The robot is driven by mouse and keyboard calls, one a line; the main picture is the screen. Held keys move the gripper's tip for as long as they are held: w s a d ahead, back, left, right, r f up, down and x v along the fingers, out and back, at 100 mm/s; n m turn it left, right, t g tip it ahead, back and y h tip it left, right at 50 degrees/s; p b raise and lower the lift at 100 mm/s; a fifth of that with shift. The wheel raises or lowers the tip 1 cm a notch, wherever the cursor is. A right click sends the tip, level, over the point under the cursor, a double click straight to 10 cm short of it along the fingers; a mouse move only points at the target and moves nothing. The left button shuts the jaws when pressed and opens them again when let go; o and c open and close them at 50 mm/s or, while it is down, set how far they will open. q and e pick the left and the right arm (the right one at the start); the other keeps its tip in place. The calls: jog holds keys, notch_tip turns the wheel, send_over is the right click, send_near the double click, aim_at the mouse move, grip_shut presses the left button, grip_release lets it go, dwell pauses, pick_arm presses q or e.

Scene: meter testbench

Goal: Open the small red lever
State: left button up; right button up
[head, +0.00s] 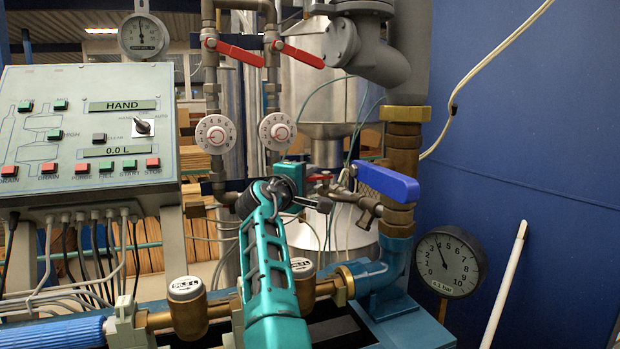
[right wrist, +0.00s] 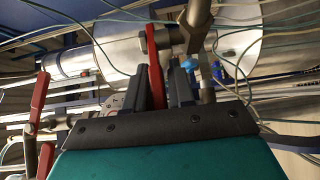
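The small red lever (head: 320,177) sits on a thin brass valve, left of the large blue lever handle. In the head view it shows only as a short red strip just above my right gripper (head: 318,204). In the right wrist view a red lever (right wrist: 153,55) reaches down between the two dark fingers of my right gripper (right wrist: 160,90). The fingers stand apart, with the lever close to the left one; whether they touch it I cannot tell. My left gripper is in neither view.
Two larger red levers (head: 240,53) (head: 303,54) sit on the pipes above. The blue lever handle (head: 387,182) and brass pipe (head: 403,150) stand close on the right. A pressure gauge (head: 449,261) is lower right, a control panel (head: 88,130) left. Thin cables hang around the valve.

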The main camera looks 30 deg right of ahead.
jog(key=shift+c, duration=0.2)
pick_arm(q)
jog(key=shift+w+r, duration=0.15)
pick_arm(e)
grip_shut()
jog(key=shift+r, duration=0.1)
